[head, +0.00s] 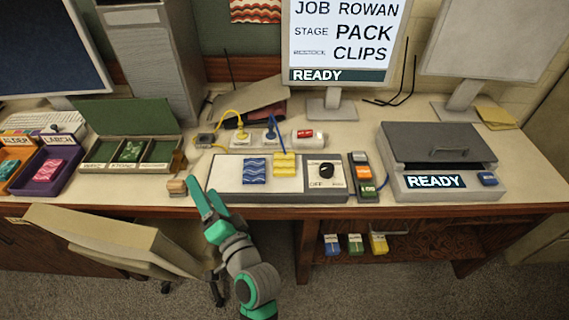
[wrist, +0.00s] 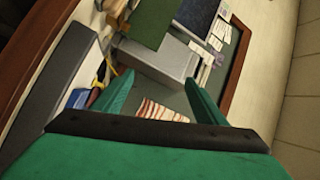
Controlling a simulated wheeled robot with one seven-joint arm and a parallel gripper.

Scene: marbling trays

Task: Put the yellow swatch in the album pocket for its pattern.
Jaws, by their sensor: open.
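The yellow swatch (head: 285,165) lies on the grey panel with the OFF knob, right of a blue wavy swatch (head: 255,171). Its pattern is too small to read. The album (head: 126,113) stands open at the left, its green lid raised. It has three labelled pockets; the left reads like WAVE, the middle like STONE, and the right label is unclear. A green swatch (head: 131,151) is in the middle pocket; the outer two look empty. My gripper (head: 203,186) is open and empty, in front of the panel's left end; its fingers also show in the wrist view (wrist: 159,78).
A purple tray (head: 68,183) with a pink swatch and an orange tray (head: 6,165) stand at far left. A small wooden block (head: 177,187) is near my gripper. A grey lidded machine (head: 440,160) showing READY stands right. A chair (head: 120,243) is before the desk.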

